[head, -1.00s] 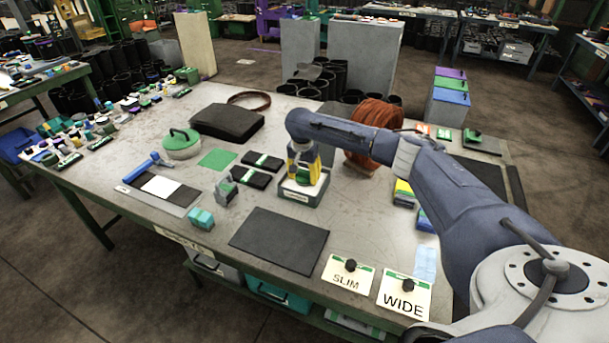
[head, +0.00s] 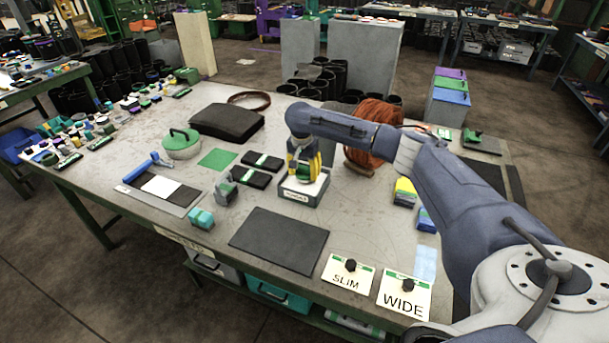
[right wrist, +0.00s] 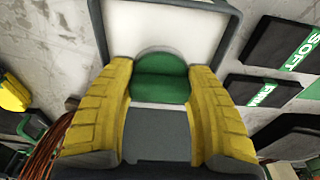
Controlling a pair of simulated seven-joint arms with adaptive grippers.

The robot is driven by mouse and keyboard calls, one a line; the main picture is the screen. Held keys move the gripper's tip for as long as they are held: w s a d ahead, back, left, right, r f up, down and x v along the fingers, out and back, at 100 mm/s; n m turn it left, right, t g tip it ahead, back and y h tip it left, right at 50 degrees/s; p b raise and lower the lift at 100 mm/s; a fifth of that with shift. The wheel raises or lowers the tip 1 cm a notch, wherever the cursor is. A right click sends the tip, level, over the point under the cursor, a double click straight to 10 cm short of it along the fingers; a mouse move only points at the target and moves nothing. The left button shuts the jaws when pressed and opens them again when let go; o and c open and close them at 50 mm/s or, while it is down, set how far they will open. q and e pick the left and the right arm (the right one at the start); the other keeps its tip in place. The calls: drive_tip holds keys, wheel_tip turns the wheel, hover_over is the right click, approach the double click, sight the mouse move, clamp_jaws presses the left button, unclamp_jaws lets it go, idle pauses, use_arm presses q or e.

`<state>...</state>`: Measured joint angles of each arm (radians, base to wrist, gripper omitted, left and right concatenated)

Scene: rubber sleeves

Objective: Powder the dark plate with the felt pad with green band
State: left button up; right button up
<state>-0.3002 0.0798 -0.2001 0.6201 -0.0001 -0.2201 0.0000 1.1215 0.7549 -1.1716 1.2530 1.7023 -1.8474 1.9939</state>
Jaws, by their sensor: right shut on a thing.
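The dark plate (head: 280,240) lies flat and bare near the table's front edge, in front of a grey tray. My right gripper (head: 304,170) is over that tray (head: 300,195), with its yellow fingers shut on the felt pad, whose green part (head: 303,173) shows between them. In the right wrist view, the green top of the pad (right wrist: 162,88) sits between both yellow fingers (right wrist: 162,110), with the tray's pale floor (right wrist: 175,30) beyond. The pad's underside is hidden, so I cannot tell whether it touches the tray. My left gripper is not in view.
Cards SLIM (head: 345,275) and WIDE (head: 404,297) lie right of the plate. Dark green-banded blocks (head: 252,178), a grey holder (head: 225,190) and a teal block (head: 201,218) stand left of the tray. An orange coil (head: 372,135) stands behind my right arm.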

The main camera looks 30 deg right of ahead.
sight(305, 166)
drive_tip(key=shift+r, duration=2.55)
